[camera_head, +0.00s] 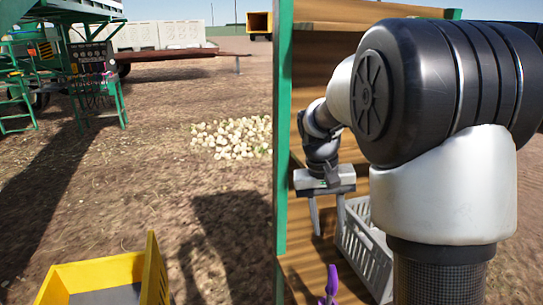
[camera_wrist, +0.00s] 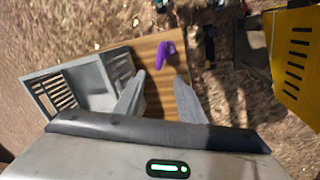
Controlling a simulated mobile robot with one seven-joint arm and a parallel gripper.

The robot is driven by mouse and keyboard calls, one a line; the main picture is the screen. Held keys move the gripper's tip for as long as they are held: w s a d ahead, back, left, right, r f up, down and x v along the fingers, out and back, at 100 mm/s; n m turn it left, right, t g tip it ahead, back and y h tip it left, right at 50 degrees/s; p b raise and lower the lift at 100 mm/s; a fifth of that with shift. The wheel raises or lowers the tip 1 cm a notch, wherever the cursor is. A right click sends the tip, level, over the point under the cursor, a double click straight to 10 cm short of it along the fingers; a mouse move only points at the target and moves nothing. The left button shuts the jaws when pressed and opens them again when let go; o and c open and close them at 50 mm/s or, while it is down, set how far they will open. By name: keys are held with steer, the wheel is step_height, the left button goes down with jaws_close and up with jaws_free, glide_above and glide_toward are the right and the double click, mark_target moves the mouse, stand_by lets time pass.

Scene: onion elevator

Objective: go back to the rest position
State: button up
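My gripper (camera_head: 328,228) is at the end of my arm, in front of the wooden shelf unit (camera_head: 325,15) on the right of the head view. Its two fingers point down and stand apart with nothing between them. In the wrist view the fingers (camera_wrist: 159,82) are also spread and empty above a wooden board (camera_wrist: 150,48). My arm's large black and white links cover much of the right side of the head view.
A grey slatted crate (camera_head: 362,252) stands on the lower shelf, close to my gripper. A purple object (camera_head: 331,284) lies on the board near it. A yellow bin (camera_head: 152,275) is at lower left. A pile of onions (camera_head: 235,138) lies on the soil; green machinery (camera_head: 92,65) stands beyond.

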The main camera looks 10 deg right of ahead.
steer(key=s+a+r+n+t+y+p, duration=0.1)
steer(key=s+a+r+t+p, duration=0.1)
steer(key=s+r, duration=0.5)
steer(key=s+a+r+n+t+y+p, duration=0.1)
steer(key=s+r, duration=0.6)
steer(key=s, duration=0.7)
steer(key=a+t+p, duration=0.1)
steer(key=a+t, duration=0.1)
steer(key=a, duration=0.1)
steer(key=shift+t, duration=0.4)
